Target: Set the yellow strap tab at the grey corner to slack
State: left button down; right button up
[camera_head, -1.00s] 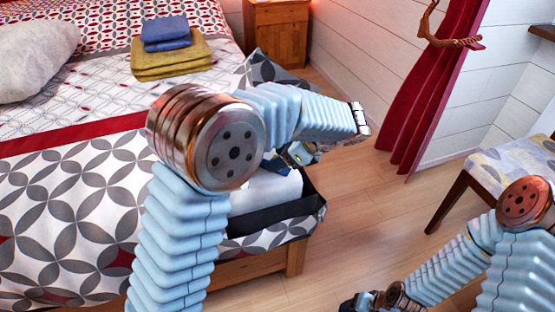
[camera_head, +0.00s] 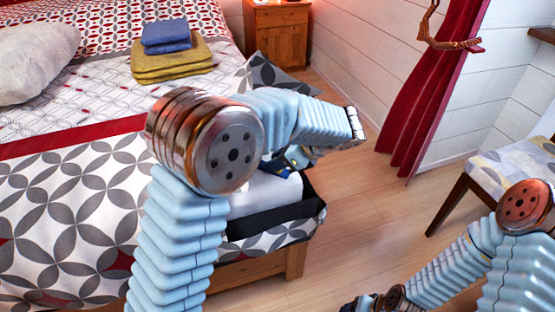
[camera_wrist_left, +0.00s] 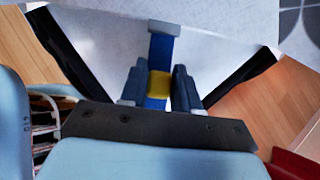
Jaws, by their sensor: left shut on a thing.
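The yellow strap tab (camera_wrist_left: 159,86) sits on a blue strap (camera_wrist_left: 161,46) in the left wrist view. My left gripper (camera_wrist_left: 158,78) has one dark finger on each side of the tab and is shut on it. The strap runs on past the fingertips over a pale grey corner (camera_wrist_left: 105,40) with black bands along its two sides. In the head view this corner (camera_head: 272,192) is at the foot of the bed, and my left forearm and hand hide most of the strap. The fingers are hard to make out there. My right gripper is not clearly in view; only the right arm shows.
The bed (camera_head: 70,200) fills the left side, with folded yellow towels (camera_head: 172,62) and blue towels (camera_head: 166,36) on it. A wooden nightstand (camera_head: 281,36) stands behind. A cushioned bench (camera_head: 500,170) is at the right. The floor (camera_head: 375,210) between is clear.

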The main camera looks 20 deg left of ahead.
pick_arm(q)
jog(key=shift+w+a+r+p, duration=0.1)
jog(key=shift+a+p, duration=0.25)
jog(key=shift+a, duration=0.2)
jog(key=shift+w+a+r+p, duration=0.1)
jog(key=shift+a+p, duration=0.2)
jog(key=shift+a, duration=0.2)
jog(key=shift+a+f, duration=0.15)
jog(key=shift+a, duration=0.15)
jog(key=shift+w+f, duration=0.1)
jog(key=c, duration=0.9)
grip_release()
jog(key=shift+d, duration=0.1)
jog(key=p+v, duration=0.2)
jog(key=v, duration=1.1)
jog(key=shift+d+r, duration=0.25)
jog(key=shift+r, duration=0.05)
jog(key=shift+c, duration=0.2)
